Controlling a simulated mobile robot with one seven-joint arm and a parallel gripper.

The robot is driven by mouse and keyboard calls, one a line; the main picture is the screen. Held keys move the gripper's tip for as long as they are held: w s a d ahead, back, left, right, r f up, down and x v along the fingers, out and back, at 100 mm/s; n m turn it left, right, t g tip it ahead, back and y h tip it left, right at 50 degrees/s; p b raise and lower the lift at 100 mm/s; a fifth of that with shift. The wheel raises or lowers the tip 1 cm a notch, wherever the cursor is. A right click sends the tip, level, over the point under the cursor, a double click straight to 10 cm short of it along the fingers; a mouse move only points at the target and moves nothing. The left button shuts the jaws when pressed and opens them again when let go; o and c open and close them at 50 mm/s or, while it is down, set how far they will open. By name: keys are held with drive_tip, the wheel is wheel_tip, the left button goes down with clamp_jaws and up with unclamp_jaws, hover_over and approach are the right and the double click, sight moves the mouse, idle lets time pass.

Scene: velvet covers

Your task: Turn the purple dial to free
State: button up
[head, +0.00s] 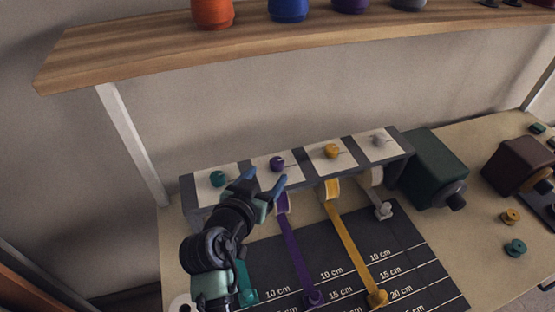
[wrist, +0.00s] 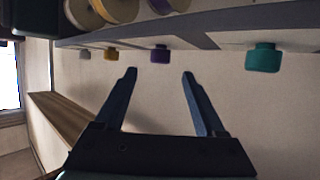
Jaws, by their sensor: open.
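The purple dial (head: 277,163) sits on a white panel of the grey dispenser box (head: 400,163), second from the left. It also shows in the wrist view (wrist: 160,54), centred just beyond my fingertips. My gripper (head: 264,180) is open and empty, with its blue fingers just in front of the dial and apart from it. In the wrist view my gripper (wrist: 160,73) has its two fingers spread wide. A purple ribbon (head: 293,245) runs out from below the dial across the dark mat. Markings around the dial are too small to read.
A teal dial (head: 218,178) is left of the purple one; a yellow dial (head: 332,151) and a grey dial (head: 378,140) are right. A wooden shelf (head: 150,50) with coloured jars overhangs behind. A dark green block-shaped device (head: 434,165) stands right of the box.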

sight(275, 165)
drive_tip(key=x, duration=0.8)
drive_tip(key=shift+w+d+f+p, duration=0.1)
drive_tip(key=shift+w+p, duration=0.2)
drive_tip(key=shift+w, duration=0.05)
clamp_jaws()
